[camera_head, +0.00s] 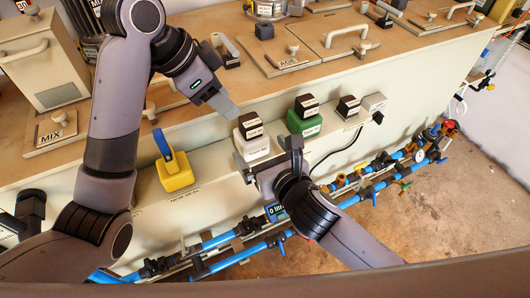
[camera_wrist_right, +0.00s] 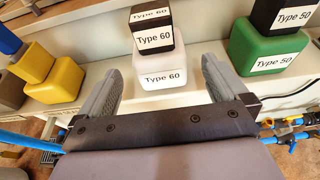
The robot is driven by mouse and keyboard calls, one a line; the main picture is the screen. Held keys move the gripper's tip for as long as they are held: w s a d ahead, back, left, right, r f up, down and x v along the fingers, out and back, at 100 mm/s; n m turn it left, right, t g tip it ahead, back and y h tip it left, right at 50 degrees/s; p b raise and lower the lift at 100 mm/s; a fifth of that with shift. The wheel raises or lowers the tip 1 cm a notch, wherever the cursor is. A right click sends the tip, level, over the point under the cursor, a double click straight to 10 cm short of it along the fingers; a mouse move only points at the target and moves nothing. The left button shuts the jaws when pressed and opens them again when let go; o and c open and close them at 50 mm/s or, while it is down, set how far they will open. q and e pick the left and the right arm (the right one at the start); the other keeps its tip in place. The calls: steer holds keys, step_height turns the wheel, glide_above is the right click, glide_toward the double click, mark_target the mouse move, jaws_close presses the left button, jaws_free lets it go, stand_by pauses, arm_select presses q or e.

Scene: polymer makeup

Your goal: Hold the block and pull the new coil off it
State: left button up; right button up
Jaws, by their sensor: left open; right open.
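A white block (camera_head: 257,150) labelled Type 60 stands on the pale ledge, with a black coil piece (camera_head: 251,126) labelled Type 60 on top. Both show in the right wrist view, the white block (camera_wrist_right: 163,72) below the black piece (camera_wrist_right: 152,34). My right gripper (camera_head: 268,155) is open in front of the white block. Its two fingers (camera_wrist_right: 161,80) point at the block's left and right sides, with gaps visible; I cannot tell how far they reach along it. My left gripper (camera_head: 229,108) hangs up and left of the black piece, apart from it and empty.
A green block (camera_head: 304,122) with a black Type 50 piece on top stands close to the right. Farther right are another black piece (camera_head: 348,107) and a white one (camera_head: 375,104). Blue pipes (camera_head: 240,257) run below.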

mark_target(251, 139)
steer(key=shift+x, duration=3.15)
